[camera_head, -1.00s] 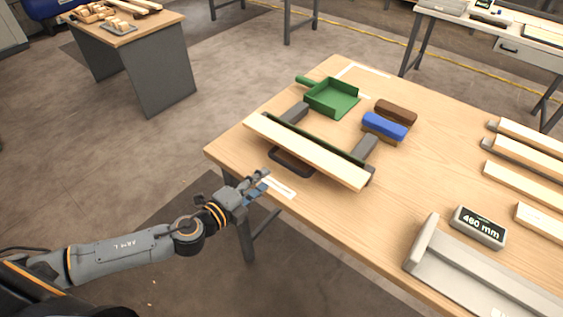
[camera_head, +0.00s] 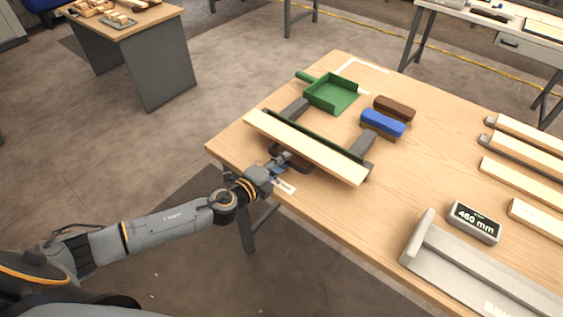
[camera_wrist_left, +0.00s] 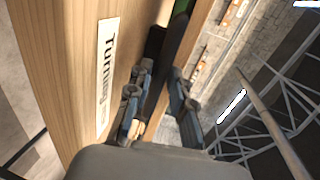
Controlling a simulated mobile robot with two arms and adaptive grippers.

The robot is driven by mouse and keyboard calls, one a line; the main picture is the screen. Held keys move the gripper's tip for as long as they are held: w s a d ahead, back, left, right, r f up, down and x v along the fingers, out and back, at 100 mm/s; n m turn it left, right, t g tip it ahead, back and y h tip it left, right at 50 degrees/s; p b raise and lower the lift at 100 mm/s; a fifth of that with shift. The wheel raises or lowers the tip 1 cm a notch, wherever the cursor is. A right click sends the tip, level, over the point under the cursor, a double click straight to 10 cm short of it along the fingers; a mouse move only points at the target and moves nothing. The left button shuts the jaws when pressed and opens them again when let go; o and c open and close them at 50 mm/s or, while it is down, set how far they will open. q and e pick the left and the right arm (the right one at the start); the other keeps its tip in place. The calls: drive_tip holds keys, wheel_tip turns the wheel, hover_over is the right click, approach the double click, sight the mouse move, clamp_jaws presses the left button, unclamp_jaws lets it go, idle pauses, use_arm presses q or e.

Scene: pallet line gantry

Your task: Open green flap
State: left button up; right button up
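A long dark green strip (camera_head: 318,138), which looks like the green flap, runs behind a pale wooden plank (camera_head: 305,146) on the table. The plank hides much of it. My left gripper (camera_head: 284,161) is at the near table edge, just in front of the plank and beside a dark recess. My right gripper is not in view.
A green dustpan (camera_head: 332,93), a blue brush (camera_head: 383,123) and a brown brush (camera_head: 394,108) lie behind the plank. A "460 mm" display (camera_head: 474,222), a grey trough (camera_head: 480,280) and several slats stand to the right.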

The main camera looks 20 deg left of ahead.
use_arm(q)
clamp_jaws()
